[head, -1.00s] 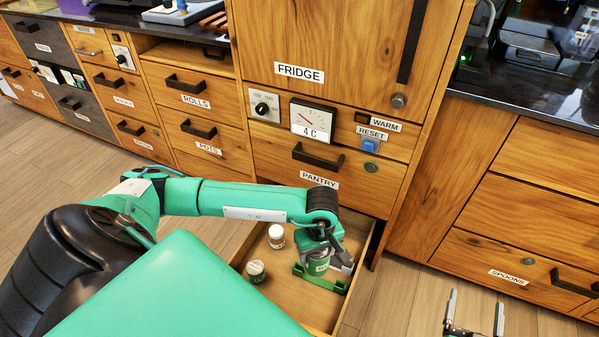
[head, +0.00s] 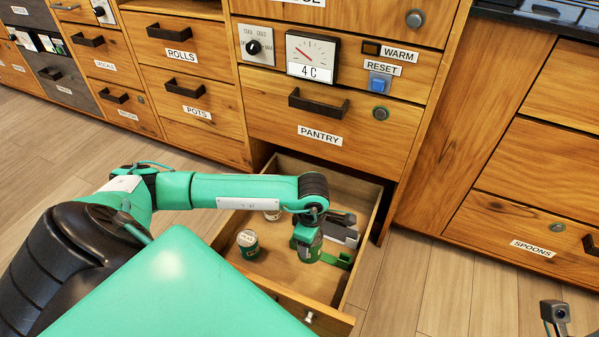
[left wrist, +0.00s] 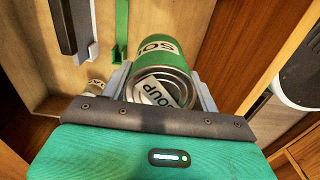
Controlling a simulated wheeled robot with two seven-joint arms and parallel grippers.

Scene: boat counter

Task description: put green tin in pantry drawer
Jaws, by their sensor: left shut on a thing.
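The green tin (head: 308,250) has a white SOUP label and a silver lid, which show in the left wrist view (left wrist: 158,55). My left gripper (left wrist: 162,92) is shut on it, with one finger on each side. My right gripper's fingers are out of view.
A green bracket (head: 342,261) and a grey piece (head: 343,234) lie to the right. Drawer walls are close around.

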